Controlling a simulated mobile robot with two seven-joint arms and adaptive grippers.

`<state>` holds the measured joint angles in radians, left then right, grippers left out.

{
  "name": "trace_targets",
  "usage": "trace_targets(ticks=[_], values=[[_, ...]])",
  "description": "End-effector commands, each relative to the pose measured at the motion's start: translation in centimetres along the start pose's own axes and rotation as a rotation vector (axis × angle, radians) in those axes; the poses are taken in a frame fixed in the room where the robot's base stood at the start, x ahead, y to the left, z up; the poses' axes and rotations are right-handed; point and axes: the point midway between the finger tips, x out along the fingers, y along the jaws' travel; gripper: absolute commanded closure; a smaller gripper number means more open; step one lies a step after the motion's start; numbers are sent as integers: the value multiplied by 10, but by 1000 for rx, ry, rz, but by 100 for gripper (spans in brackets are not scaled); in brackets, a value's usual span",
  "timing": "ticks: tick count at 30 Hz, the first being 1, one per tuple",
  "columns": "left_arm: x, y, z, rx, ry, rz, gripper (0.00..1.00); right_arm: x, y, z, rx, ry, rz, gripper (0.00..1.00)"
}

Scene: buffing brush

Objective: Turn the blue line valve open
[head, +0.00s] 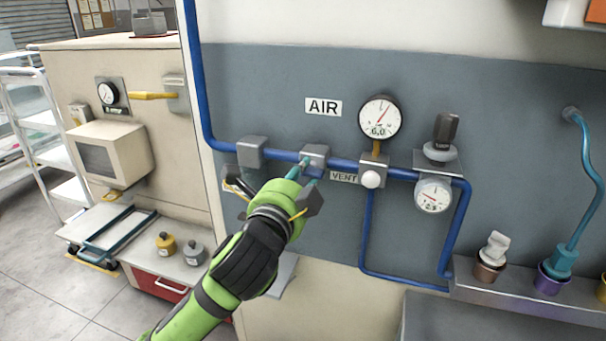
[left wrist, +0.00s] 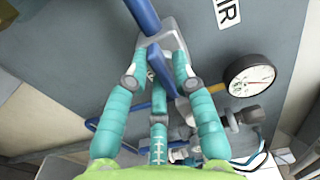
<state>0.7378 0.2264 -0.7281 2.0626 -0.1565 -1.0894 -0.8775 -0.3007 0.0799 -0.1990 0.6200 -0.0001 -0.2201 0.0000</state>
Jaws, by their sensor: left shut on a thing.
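The blue line (head: 277,154) runs along the grey-blue wall panel under the AIR sign. The line's valve has a grey body (head: 316,152), which also shows in the left wrist view (left wrist: 175,42). A blue lever (left wrist: 158,62) comes off this body and lies between the teal fingers of my left gripper (head: 310,173). The gripper is shut on the lever, with a finger on each side in the left wrist view (left wrist: 161,74). In the head view, my fingers and hand mostly hide the lever. My right gripper is out of view.
Right of the valve are a VENT label (head: 343,177), a round gauge (head: 380,118), a white knob (head: 371,180) and a regulator with a black knob (head: 445,128). A ledge (head: 520,302) with several colored fittings stands at lower right. A beige cabinet (head: 150,75) stands left.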

Motion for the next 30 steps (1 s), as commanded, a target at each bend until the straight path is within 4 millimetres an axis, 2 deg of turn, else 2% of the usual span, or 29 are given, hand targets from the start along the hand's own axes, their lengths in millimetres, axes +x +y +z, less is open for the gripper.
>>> trace_targets(ticks=[14,15,26,30], values=[[0,3,0,-10,-2,7,100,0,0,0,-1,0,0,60],[0,3,0,-10,-2,7,58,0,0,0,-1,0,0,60],[-1,1,0,-9,1,3,57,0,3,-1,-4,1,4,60],[-14,2,0,-10,2,3,57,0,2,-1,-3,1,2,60]])
